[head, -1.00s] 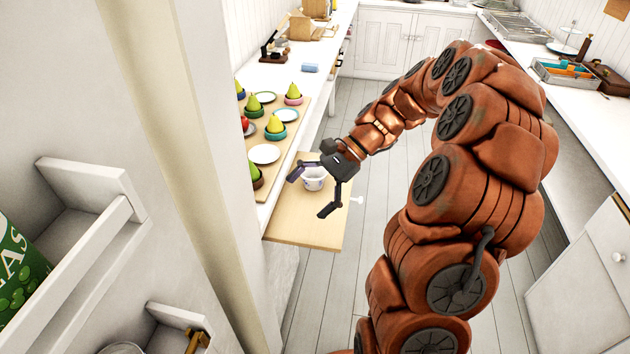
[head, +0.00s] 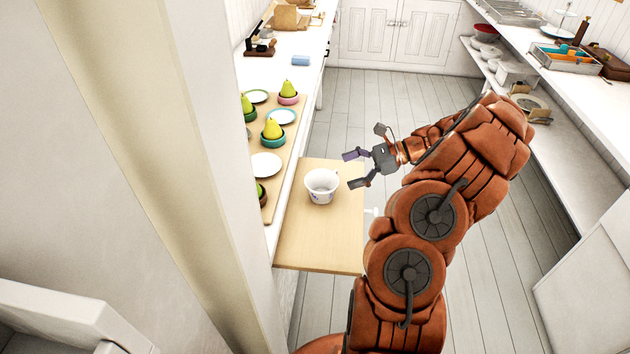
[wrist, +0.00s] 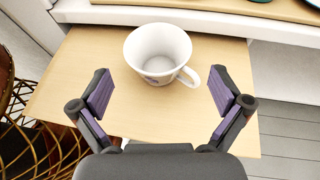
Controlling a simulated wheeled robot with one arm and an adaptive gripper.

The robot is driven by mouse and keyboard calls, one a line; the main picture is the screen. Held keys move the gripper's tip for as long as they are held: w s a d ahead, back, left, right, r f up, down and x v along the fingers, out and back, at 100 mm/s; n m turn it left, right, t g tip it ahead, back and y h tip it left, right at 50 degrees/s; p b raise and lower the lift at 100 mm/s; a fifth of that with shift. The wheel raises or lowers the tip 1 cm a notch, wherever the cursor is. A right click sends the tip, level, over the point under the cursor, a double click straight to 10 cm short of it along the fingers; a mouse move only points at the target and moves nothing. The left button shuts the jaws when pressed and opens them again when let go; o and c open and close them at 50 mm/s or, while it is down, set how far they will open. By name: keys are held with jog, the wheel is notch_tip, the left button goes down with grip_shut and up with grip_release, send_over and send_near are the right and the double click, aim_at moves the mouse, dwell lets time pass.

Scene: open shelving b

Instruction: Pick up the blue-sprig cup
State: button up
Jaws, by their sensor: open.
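The blue-sprig cup (head: 320,187) is white with a small blue mark and stands upright on a light wooden pull-out board (head: 318,238). In the wrist view the cup (wrist: 158,55) shows its open, empty mouth, and its handle points to the right. My gripper (head: 354,169) is to the right of the cup in the head view, apart from it. In the wrist view my gripper (wrist: 160,95) is open and empty, its purple-padded fingers spread wide to either side, with the cup ahead between and beyond them.
A wooden tray (head: 270,190) on the counter left of the board carries white plates (head: 266,164) and pears in bowls (head: 272,131). A tall white wall panel (head: 215,120) stands at the left. A wire basket (wrist: 35,140) shows at left in the wrist view. Floor lies right of the board.

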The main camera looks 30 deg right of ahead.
aim_at(308, 185)
jog(key=p+x, duration=0.1)
jog(key=x, duration=0.5)
jog(key=shift+a, duration=0.35)
jog(key=shift+w+a+f, duration=0.25)
jog(key=shift+a+f, duration=0.1)
jog(key=c, duration=0.9)
